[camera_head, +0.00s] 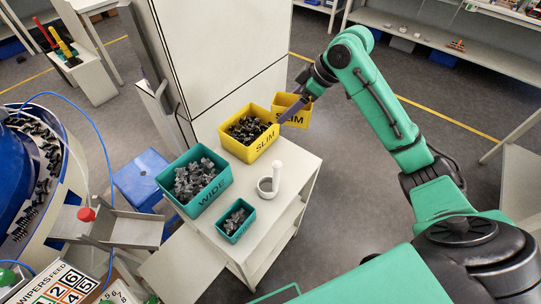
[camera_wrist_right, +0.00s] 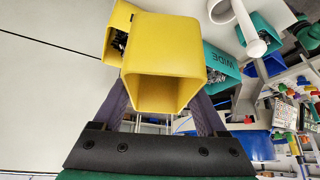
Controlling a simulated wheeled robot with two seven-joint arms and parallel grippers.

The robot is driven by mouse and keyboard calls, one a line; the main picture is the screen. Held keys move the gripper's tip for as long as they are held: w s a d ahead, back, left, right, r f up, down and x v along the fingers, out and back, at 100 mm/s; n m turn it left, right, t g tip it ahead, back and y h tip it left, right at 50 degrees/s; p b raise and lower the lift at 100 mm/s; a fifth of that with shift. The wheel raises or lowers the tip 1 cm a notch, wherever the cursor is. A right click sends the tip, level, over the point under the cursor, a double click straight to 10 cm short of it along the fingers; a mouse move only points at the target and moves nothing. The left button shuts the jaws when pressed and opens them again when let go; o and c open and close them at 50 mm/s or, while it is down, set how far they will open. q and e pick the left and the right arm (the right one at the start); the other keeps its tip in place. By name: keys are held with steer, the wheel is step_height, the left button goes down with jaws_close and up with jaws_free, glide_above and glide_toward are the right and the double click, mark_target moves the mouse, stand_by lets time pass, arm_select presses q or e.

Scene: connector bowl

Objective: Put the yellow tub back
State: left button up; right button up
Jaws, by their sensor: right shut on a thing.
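The small yellow tub (camera_head: 296,120), marked SLIM, is in my right gripper (camera_head: 301,98) beside the far right corner of the white cart. In the right wrist view the tub (camera_wrist_right: 165,88) sits between the two dark fingers of the gripper (camera_wrist_right: 163,105), its open mouth facing the camera, and it looks empty. A larger yellow bin (camera_head: 240,147), also marked SLIM and filled with dark connectors, stands on the cart just left of the tub. I cannot tell whether the tub touches anything below. My left gripper is not in view.
The white cart (camera_head: 290,210) also holds a large green WIDE bin (camera_head: 196,204), a small green tub (camera_head: 233,234) of grey parts and a white handled ring-shaped cup (camera_head: 266,187). A tall white cabinet (camera_head: 215,50) stands behind. The cart's right front is clear.

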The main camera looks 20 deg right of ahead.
steer(key=f, duration=0.6)
steer(key=s+d+f+p, duration=0.1)
steer(key=f, duration=0.5)
steer(key=f+p, duration=0.1)
steer(key=f, duration=0.5)
steer(key=shift+s+d+f, duration=0.25)
steer(key=shift+d+f, duration=0.1)
steer(key=shift+f, duration=0.05)
steer(key=shift+d+f, duration=0.1)
steer(key=shift+f, duration=0.15)
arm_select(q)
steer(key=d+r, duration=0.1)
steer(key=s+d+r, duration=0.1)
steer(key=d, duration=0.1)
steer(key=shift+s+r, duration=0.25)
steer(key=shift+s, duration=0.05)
arm_select(e)
steer(key=o, duration=1.3)
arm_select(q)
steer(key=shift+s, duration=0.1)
arm_select(e)
steer(key=shift+o, duration=0.2)
steer(key=shift+r, duration=0.1)
